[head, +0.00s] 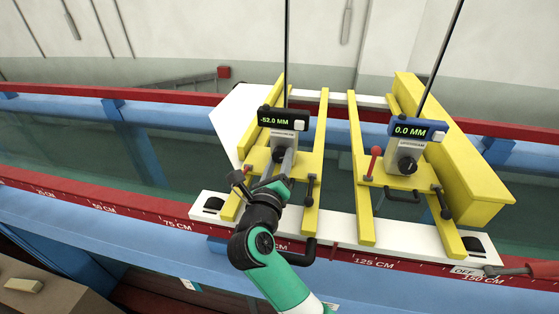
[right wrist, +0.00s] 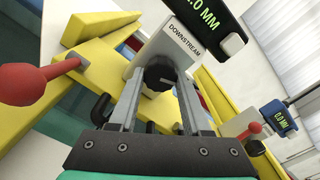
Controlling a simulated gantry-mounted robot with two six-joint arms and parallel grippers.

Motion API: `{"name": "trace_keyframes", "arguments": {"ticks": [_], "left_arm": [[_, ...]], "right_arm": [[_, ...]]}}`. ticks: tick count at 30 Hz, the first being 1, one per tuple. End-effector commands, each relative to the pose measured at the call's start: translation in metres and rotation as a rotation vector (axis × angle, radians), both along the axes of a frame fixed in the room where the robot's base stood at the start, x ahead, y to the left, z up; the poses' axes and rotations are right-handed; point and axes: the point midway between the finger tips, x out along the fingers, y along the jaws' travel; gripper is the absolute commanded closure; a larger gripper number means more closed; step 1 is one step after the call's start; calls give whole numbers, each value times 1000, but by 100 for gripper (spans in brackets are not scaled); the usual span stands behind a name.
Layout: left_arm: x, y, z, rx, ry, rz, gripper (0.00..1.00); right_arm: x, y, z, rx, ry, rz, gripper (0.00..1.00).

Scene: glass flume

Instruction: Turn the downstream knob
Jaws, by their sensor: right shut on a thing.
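The downstream gauge (head: 283,119) stands on the left yellow carriage and its display reads -52.0 MM. The right wrist view shows its DOWNSTREAM label (right wrist: 184,42) on the pale housing. Its black knob (right wrist: 159,75) sits just below the label. My right gripper (head: 286,160) is shut on this knob, with one finger on each side; the fingers also show in the right wrist view (right wrist: 156,92). In the head view the fingers and wrist hide most of the knob. My left gripper is not in view.
A second gauge (head: 417,131) reading 0.0 MM, with its own black knob (head: 407,165), stands to the right. A red-balled lever (head: 374,158) is beside it. In the right wrist view a red-balled lever (right wrist: 28,86) is close left of my fingers. The red scaled rail (head: 110,211) runs in front.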

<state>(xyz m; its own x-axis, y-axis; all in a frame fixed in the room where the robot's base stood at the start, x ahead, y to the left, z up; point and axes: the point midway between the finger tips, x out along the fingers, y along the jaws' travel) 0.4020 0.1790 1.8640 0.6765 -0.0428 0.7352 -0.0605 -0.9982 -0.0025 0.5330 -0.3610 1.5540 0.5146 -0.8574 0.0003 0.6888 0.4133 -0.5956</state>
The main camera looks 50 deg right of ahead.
Motion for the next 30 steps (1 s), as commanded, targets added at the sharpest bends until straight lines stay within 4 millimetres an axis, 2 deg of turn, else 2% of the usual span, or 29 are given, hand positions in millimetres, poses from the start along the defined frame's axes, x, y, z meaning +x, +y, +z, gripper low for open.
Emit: {"name": "trace_keyframes", "arguments": {"ticks": [9,22,23,27,30], "left_arm": [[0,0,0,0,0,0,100],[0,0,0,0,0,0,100],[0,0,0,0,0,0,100],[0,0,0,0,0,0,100],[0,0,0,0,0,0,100]], "right_arm": [[0,0,1,-46,72,0,100],[0,0,1,-49,78,0,100],[0,0,1,-49,78,0,46],[0,0,1,-49,78,0,22],[0,0,1,-48,78,1,22]]}}
